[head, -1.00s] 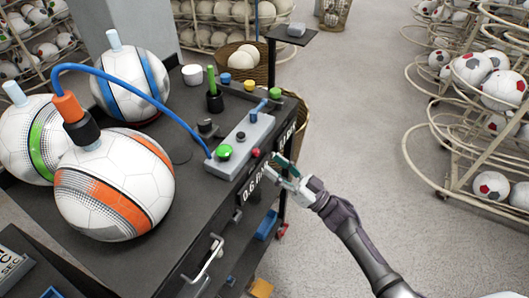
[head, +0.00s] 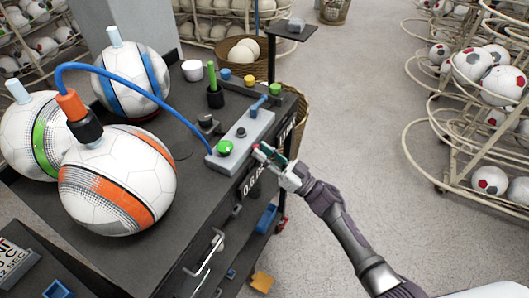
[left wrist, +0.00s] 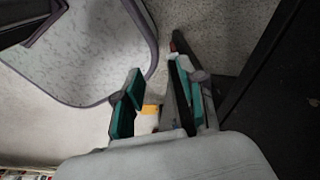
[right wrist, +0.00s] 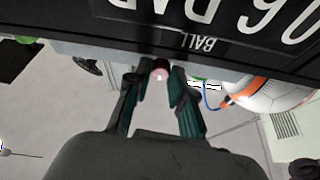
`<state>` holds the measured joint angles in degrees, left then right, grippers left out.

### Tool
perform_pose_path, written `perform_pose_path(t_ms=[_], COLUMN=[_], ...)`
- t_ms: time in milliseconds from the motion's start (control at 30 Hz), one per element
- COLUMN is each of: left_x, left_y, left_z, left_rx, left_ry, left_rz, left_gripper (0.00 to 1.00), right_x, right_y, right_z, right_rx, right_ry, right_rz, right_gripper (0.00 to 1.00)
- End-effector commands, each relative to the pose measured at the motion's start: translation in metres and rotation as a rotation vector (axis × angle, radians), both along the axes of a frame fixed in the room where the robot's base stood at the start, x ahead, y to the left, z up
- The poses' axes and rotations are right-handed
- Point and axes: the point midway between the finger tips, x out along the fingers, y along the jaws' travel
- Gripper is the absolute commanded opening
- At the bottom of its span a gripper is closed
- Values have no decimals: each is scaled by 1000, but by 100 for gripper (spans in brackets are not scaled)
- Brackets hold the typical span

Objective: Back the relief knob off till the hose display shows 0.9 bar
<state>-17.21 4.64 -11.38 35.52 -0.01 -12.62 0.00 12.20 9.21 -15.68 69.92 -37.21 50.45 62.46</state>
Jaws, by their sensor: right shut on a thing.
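My right gripper (head: 264,153) is at the front edge of the grey control box (head: 240,140), shut on a small red knob (head: 257,147). In the right wrist view the knob (right wrist: 161,67) sits between the teal fingertips (right wrist: 160,76). A display (head: 252,184) on the bench front starts with 0.6; it appears upside down in the right wrist view, with a BALL label (right wrist: 202,43). A second display (head: 286,131) farther along is mostly hidden by my gripper and unreadable. My left gripper (left wrist: 155,100) is open and empty, seen only in its own wrist view.
A blue hose (head: 150,90) runs from the control box to the orange-striped ball (head: 120,185). A green knob (head: 225,147) is on the box. Two more balls stand on the dark bench (head: 190,180). Ball racks (head: 470,110) stand at right, with clear floor between.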

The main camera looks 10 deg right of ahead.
Motion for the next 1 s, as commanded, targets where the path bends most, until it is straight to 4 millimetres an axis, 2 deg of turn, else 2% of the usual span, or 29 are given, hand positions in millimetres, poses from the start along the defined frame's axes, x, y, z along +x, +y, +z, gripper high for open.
perform_pose_path(t_ms=[67,333,667,700,833,1000], left_x=[1,2,2,2,1,1], left_y=[-1,-2,-2,-2,-2,-2], left_z=[-1,-30,-29,-29,-29,-29], left_rx=[-1,-3,-3,-3,-2,-2], left_ry=[-2,-3,-3,-3,-3,-2], left_rz=[0,0,0,0,-1,-1], left_gripper=[40,40,40,40,40,40], right_x=[0,2,1,1,1,1], right_y=[0,-2,-2,-2,-2,-1], right_z=[-1,-4,0,0,0,0], right_rx=[-3,-125,-147,-147,-147,-146], right_ry=[-2,-173,-200,-200,-200,-200], right_rz=[0,1,-1,-1,-1,-1], right_gripper=[0,0,0,26,47,48])
